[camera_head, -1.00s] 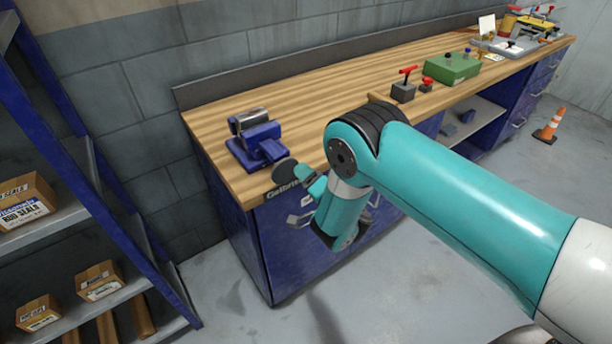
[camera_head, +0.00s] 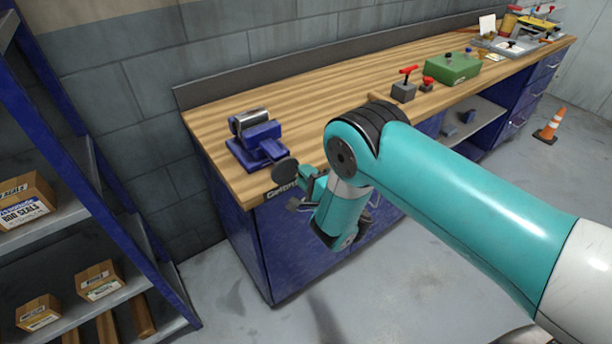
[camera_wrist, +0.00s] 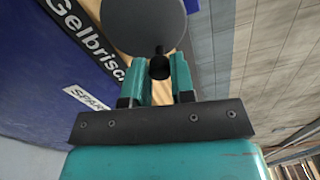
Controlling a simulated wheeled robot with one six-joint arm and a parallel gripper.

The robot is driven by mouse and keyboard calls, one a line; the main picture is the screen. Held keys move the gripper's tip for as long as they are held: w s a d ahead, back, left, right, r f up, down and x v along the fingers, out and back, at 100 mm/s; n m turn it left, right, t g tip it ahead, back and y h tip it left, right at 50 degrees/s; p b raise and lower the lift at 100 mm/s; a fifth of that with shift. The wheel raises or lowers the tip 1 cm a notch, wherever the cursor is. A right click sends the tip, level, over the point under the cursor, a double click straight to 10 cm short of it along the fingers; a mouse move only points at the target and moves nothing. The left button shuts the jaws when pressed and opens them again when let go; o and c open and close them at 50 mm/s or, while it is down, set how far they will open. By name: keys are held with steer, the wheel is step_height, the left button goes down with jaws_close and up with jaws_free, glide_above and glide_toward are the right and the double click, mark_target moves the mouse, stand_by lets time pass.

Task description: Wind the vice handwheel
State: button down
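The blue vice (camera_head: 256,143) with a bright metal cylinder on top stands at the left end of the workbench. Its dark round handwheel (camera_head: 285,171) faces out over the bench's front edge. My gripper (camera_head: 301,178) is at the right side of the wheel. In the wrist view the grey wheel disc (camera_wrist: 143,20) fills the top. A short dark handle (camera_wrist: 160,67) sticks out from it, between the two teal fingertips of my gripper (camera_wrist: 161,72). The fingers lie close against both sides of the handle, with no clear gap.
The wooden bench top (camera_head: 330,95) is clear beside the vice. A grey block with a red handle (camera_head: 404,88) and a green box (camera_head: 454,68) stand farther right. A blue shelf rack with cartons (camera_head: 98,280) is at left. An orange cone (camera_head: 550,126) stands on the floor.

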steer(key=shift+s+a+r+n, duration=0.1)
steer(key=shift+r+n, duration=0.1)
steer(key=shift+n, duration=0.65)
steer(key=shift+r+n, duration=0.2)
steer(key=shift+n, duration=0.65)
steer(key=shift+b, duration=0.3)
steer(key=shift+a+r+n+b, duration=0.15)
steer(key=shift+n+b, duration=0.45)
steer(key=shift+n, duration=0.4)
steer(key=shift+s+a+r+n, duration=0.1)
steer(key=shift+s+r+n, duration=0.1)
steer(key=shift+n, duration=0.5)
steer(key=shift+b, duration=0.35)
steer(key=shift+s+a+n+b, duration=0.1)
steer(key=shift+a+n+b, duration=0.1)
steer(key=shift+n+b, duration=0.75)
steer(key=shift+a+r+n, duration=0.1)
steer(key=shift+r+n, duration=0.15)
steer(key=shift+n, duration=0.6)
steer(key=shift+s, duration=0.1)
